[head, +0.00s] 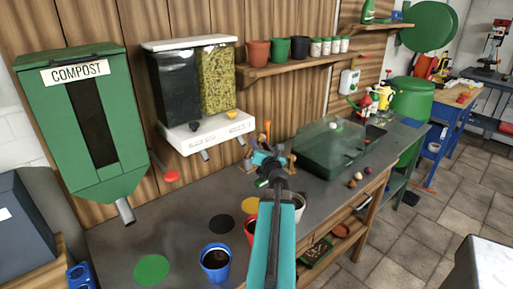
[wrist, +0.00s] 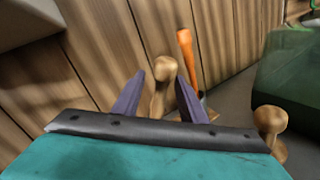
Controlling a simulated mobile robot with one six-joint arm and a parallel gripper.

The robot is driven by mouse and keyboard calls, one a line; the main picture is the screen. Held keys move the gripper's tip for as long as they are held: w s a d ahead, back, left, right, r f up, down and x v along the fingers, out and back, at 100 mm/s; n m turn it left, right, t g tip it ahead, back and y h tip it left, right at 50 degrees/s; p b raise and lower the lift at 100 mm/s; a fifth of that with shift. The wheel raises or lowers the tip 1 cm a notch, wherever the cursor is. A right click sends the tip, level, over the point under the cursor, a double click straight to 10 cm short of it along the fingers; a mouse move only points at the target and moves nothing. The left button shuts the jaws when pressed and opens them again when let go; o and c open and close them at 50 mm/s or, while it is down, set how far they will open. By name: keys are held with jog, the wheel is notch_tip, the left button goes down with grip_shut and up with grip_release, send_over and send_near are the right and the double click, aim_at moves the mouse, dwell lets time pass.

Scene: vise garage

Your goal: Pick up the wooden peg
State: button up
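A wooden peg (wrist: 163,84) with a rounded head stands upright in the wrist view, between the two purple fingers as seen from the wrist. My gripper (wrist: 160,76) is open, its fingers spread on either side of the peg. I cannot tell how far the peg is beyond the fingertips; its lower part is hidden by my gripper. A second wooden peg (wrist: 271,128) with a round head stands to the right, outside the fingers. In the head view my gripper (head: 266,156) is over the back of the bench, and a wooden peg (head: 291,160) shows just right of it.
An orange-handled tool (wrist: 187,55) stands close behind the right finger. The wooden wall (wrist: 90,50) is just behind. A green translucent cover (head: 330,148) is to the right. A white dispenser (head: 207,132) hangs at the left; a blue cup (head: 215,262) and coloured discs are in front.

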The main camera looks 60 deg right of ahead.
jog(key=shift+w+d, duration=0.1)
dwell(0.3)
jog(key=shift+p+x, duration=0.55)
jog(key=shift+x, duration=2)
jog(key=shift+d+f, duration=0.1)
jog(key=shift+f, duration=0.05)
grip_shut()
